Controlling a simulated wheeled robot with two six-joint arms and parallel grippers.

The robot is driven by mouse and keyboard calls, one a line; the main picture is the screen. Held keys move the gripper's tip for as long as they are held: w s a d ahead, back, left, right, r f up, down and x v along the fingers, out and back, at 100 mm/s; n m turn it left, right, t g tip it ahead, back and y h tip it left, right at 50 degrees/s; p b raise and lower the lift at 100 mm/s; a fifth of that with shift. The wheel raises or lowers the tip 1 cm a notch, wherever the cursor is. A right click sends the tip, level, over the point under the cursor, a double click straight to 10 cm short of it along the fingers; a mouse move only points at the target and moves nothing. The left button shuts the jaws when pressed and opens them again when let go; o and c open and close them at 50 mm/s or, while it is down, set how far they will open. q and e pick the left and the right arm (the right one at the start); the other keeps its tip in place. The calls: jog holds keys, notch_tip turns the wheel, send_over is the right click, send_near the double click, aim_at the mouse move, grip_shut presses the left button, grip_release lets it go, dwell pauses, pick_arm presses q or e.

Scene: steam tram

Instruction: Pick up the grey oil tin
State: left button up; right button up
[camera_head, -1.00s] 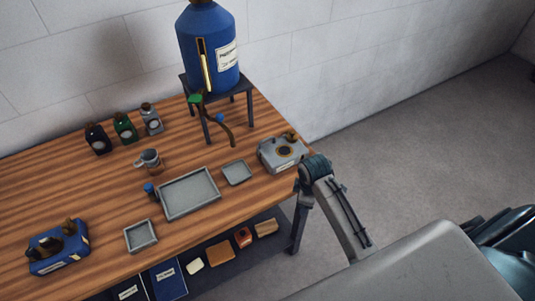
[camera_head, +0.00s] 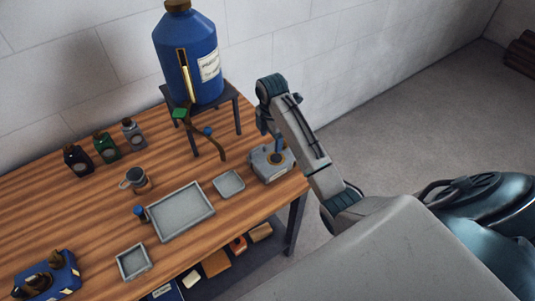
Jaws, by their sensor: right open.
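A small grey tin (camera_head: 133,134) with a brown cap and pale round label stands upright at the back left of the wooden table. It is the rightmost of a row with a green tin (camera_head: 106,148) and a black tin (camera_head: 77,160). My right gripper (camera_head: 277,153) is open, pointing down just over a grey box-like unit (camera_head: 267,166) at the table's right end, well right of the grey tin. Whether it touches the unit cannot be told. My left gripper is out of view.
A large blue tank (camera_head: 190,65) on a dark stand (camera_head: 237,112) stands between my right arm and the tins. A grey mug (camera_head: 137,180), a large tray (camera_head: 181,210) and two smaller trays (camera_head: 229,183) lie in front. A blue caddy (camera_head: 48,278) is front left.

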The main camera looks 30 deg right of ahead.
aim_at(267, 150)
jog(key=shift+w+d+r, duration=0.1)
jog(key=shift+w+r, duration=0.05)
jog(key=shift+w, duration=0.35)
jog(key=shift+w+d+r, duration=0.1)
jog(key=shift+w, duration=0.35)
jog(key=shift+w+f+n, duration=0.15)
jog(key=shift+w+n, duration=0.1)
jog(key=shift+n, duration=0.05)
jog(key=f, duration=0.2)
jog(key=s+f, duration=0.1)
jog(key=shift+f+p, duration=0.35)
jog(key=shift+f, duration=0.35)
jog(key=shift+w+f+p, duration=0.25)
jog(key=shift+f+p, duration=0.05)
jog(key=f, duration=0.1)
jog(key=f+p, duration=0.2)
jog(key=f, duration=0.1)
jog(key=shift+w+a, duration=0.1)
jog(key=shift+w, duration=0.15)
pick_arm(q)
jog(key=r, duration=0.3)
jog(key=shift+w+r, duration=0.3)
pick_arm(e)
jog(key=shift+f, duration=0.4)
jog(key=shift+c, duration=0.2)
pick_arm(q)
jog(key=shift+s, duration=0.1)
pick_arm(e)
jog(key=shift+w, duration=0.1)
jog(key=c, duration=1.3)
